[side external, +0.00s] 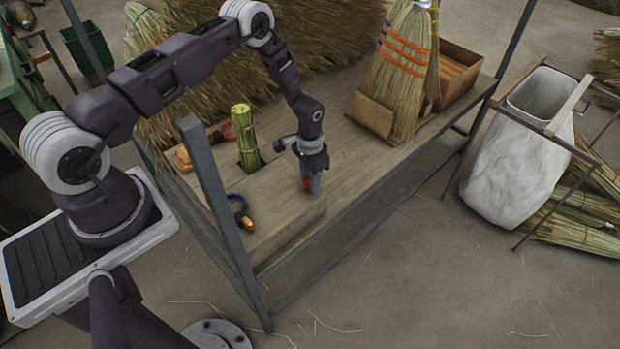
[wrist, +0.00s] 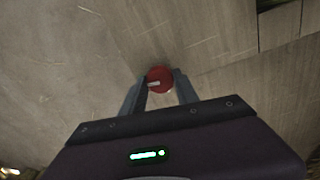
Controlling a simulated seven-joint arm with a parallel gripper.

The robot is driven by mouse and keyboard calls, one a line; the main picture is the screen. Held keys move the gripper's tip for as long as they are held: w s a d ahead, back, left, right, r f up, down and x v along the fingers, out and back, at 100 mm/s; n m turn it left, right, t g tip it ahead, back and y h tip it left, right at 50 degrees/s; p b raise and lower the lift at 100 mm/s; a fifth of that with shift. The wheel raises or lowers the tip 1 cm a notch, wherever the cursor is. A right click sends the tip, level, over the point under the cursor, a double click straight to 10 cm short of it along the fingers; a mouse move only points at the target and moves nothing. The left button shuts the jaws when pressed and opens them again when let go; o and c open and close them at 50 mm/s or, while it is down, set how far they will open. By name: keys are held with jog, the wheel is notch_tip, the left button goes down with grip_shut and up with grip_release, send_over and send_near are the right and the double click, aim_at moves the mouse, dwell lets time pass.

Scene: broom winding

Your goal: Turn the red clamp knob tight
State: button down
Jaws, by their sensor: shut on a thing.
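The red clamp knob (wrist: 160,79) is round with a pale pointer mark, and it sits at the wooden bench surface. My gripper (wrist: 160,90) has one finger on each side of the knob and is shut on it. In the side external view my gripper (side external: 310,187) points straight down at the bench. Only a little red of the knob (side external: 307,184) shows there between the fingers. The rest of the knob and the clamp under it are hidden.
A bound green straw bundle (side external: 246,138) stands upright left of my gripper. Brooms (side external: 404,70) and a wooden box (side external: 457,70) stand at the bench's far right. A grey post (side external: 208,172) rises at the near left corner.

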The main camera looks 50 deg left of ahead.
dwell(0.5)
jog(key=c, duration=0.9)
grip_release()
notch_tip(320, 180, up, 7)
jog(key=shift+r, duration=0.1)
